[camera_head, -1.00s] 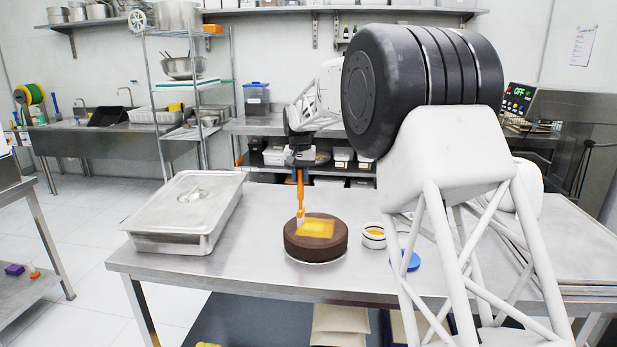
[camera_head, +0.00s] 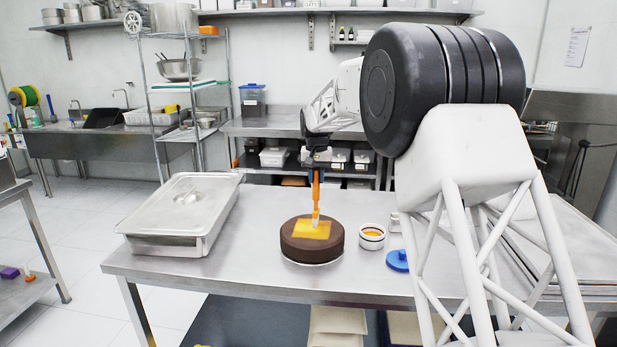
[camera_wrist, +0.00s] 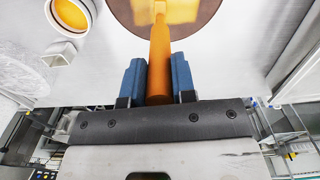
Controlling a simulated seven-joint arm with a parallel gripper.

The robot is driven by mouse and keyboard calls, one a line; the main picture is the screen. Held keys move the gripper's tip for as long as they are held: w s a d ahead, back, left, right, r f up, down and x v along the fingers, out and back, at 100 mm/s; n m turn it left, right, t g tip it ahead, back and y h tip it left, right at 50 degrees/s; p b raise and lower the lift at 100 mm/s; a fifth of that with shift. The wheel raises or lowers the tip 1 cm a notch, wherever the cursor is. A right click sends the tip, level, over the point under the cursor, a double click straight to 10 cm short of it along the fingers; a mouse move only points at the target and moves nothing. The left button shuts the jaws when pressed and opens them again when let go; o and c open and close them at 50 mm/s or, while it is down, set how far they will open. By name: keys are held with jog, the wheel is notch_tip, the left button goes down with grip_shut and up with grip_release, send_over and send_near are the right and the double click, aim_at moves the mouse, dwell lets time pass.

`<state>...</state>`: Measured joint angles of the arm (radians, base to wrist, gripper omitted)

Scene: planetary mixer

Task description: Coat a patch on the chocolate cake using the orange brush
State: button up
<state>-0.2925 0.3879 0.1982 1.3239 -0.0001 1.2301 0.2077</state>
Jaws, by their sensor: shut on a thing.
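The chocolate cake (camera_head: 312,247) is a round dark brown cake on a thin pale board on the steel table. A square yellow-orange patch (camera_head: 300,229) lies on its top. My gripper (camera_head: 317,164) is above the cake, shut on the orange brush (camera_head: 317,192), which hangs nearly upright. Its pale bristles (camera_head: 315,218) are at the patch, seemingly touching it. In the wrist view the brush handle (camera_wrist: 160,65) sits between the blue fingers (camera_wrist: 158,80), and part of the cake (camera_wrist: 206,12) and patch shows past it; the bristle tip is hard to make out.
A large lidded steel pan (camera_head: 184,214) stands to the left. The table front (camera_head: 220,272) is clear.

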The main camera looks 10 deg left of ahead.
jog(key=shift+d, duration=2.65)
jog(key=shift+w+a, duration=0.85)
jog(key=shift+a, duration=5.25)
notch_tip(320, 180, up, 8)
jog(key=s, duration=0.7)
jog(key=shift+a+f, duration=0.1)
